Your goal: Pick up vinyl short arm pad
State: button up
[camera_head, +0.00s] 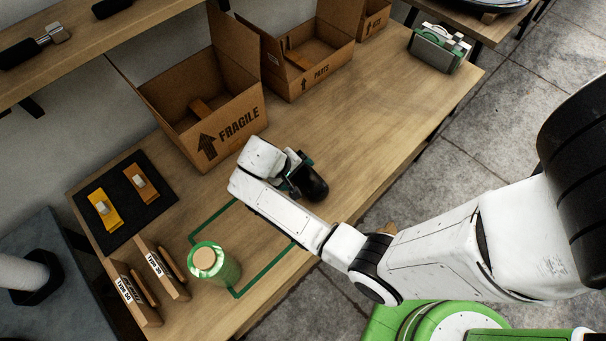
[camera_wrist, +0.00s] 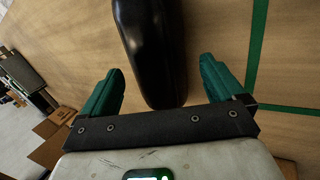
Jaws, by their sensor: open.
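The black, glossy arm pad (camera_wrist: 150,45) lies in the upper middle of the wrist view, its rounded near end between my two green fingers. In the head view, a dark rounded shape that looks like the pad (camera_head: 314,187) shows on the wooden table, just right of my wrist. My gripper (camera_wrist: 161,66) is open, with a gap on each side of the pad; it also shows in the head view (camera_head: 298,168), partly hidden by my wrist. I cannot tell how high the fingers are above the table.
A FRAGILE box (camera_head: 205,115) and a PARTS box (camera_head: 310,65) stand open behind. A green bottle with a cork-coloured top (camera_head: 214,270) stands by a green taped outline (camera_head: 262,265). A black mat (camera_head: 125,200) holds two tools.

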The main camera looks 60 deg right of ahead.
jog(key=shift+x, duration=1.5)
jog(key=shift+r, duration=0.1)
jog(key=c, duration=1.3)
